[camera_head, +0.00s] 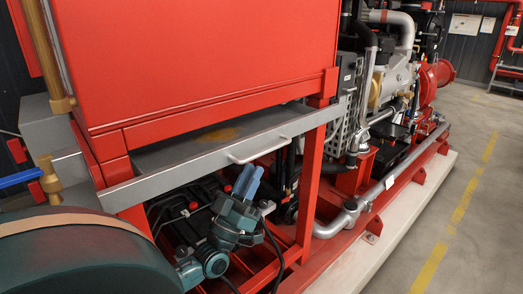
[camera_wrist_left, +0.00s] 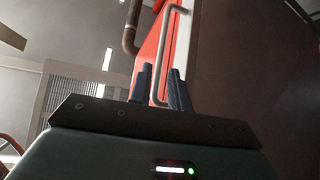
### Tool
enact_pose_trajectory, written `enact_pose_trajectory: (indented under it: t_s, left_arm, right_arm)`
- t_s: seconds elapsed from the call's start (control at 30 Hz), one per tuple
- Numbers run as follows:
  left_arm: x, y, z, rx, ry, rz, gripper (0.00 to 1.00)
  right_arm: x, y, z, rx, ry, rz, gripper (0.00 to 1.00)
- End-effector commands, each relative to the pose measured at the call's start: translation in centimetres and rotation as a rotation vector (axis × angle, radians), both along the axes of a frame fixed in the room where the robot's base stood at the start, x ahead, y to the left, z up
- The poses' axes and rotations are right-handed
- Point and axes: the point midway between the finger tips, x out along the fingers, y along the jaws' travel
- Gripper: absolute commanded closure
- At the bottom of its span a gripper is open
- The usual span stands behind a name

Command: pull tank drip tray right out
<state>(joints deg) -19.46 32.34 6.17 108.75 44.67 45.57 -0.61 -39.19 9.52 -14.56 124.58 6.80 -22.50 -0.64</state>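The grey drip tray (camera_head: 190,171) sits under the red tank (camera_head: 200,60) in the head view. Its front wall stands out from the tank, and a strip of its floor with a yellowish stain shows behind that wall. A light bar handle (camera_head: 260,151) is on the front wall; it also shows in the left wrist view (camera_wrist_left: 161,55). My left gripper (camera_head: 247,180) is just below and in front of the handle, fingers pointing up. In the left wrist view its two fingers (camera_wrist_left: 161,88) are apart, with the handle lined up between them. Contact is not visible. My right gripper is out of view.
The red frame's post (camera_head: 309,185) stands right of the gripper, and black batteries or boxes lie below the tray. An engine with pipes (camera_head: 390,75) is at the right. The grey floor (camera_head: 460,230) with a yellow line is clear.

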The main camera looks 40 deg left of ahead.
Motion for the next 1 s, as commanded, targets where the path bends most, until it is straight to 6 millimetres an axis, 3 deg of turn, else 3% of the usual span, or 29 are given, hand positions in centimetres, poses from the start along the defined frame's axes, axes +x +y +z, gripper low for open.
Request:
enact_pose_trajectory:
  t_s: [0.1,0.3,0.7,1.0]
  left_arm:
    - [1.8,0.2,2.0,0.001,-0.003,-0.001,0.81]
    - [3.7,0.4,3.6,0.001,0.0,-0.001,0.81]
    - [4.3,0.5,4.1,0.002,0.002,0.0,0.81]
    - [4.3,0.5,4.0,0.001,0.002,-0.001,1.0]
  right_arm:
    - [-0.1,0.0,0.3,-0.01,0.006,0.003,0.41]
    - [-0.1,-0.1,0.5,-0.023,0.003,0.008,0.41]
    - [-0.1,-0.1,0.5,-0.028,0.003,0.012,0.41]
    - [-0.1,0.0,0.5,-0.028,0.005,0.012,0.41]
